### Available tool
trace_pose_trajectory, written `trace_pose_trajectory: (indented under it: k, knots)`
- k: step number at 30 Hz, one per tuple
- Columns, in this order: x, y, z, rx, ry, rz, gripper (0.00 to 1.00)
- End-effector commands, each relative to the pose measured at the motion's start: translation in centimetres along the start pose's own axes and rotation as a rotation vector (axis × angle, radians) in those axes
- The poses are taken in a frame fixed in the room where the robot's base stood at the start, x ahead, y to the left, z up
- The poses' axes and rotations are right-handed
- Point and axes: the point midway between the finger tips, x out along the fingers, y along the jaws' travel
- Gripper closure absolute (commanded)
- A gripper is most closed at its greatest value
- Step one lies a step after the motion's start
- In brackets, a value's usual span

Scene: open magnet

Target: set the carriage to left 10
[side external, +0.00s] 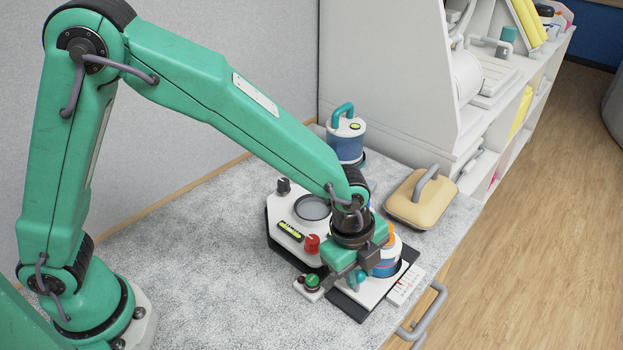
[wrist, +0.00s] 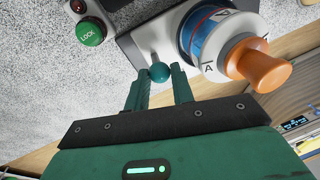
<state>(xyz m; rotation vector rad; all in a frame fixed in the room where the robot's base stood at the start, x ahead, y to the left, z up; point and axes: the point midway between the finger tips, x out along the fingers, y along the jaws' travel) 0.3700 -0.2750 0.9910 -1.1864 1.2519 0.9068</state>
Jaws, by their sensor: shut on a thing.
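The carriage (side external: 387,262) is a blue and white round body on a dark slide base at the right of the bench. In the wrist view the carriage (wrist: 205,32) has an orange knob on top and a small teal ball handle (wrist: 160,72) in front. My gripper (wrist: 157,80) has its two green fingers closed about the ball handle. In the side view my gripper (side external: 362,280) is low in front of the carriage and hides part of it. A white scale strip (side external: 405,284) lies beside the slide; its marks are too small to read.
A green LOCK button (wrist: 90,33) sits left of the carriage. A white instrument (side external: 290,222) with a red knob stands close behind it. A blue canister (side external: 346,140) and a tan handled block (side external: 420,200) stand farther back. The bench front left is clear.

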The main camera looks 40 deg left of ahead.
Motion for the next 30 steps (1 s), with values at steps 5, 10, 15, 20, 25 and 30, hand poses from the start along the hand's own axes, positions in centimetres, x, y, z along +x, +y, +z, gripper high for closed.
trace_pose_trajectory:
  k: [5,10,15,20,25,30]
  knots:
    - [0.0,-0.1,0.0,-0.001,0.001,-0.002,0.55]
    - [0.0,-0.1,0.0,-0.001,0.001,-0.002,0.55]
    - [-0.1,-0.1,0.0,-0.001,0.001,-0.002,0.55]
    - [-1.0,-0.1,0.0,-0.001,0.001,-0.003,0.55]
    - [-2.7,-0.1,0.0,-0.001,0.002,-0.004,0.55]
    - [-4.9,-0.1,0.0,-0.001,0.002,-0.005,0.55]
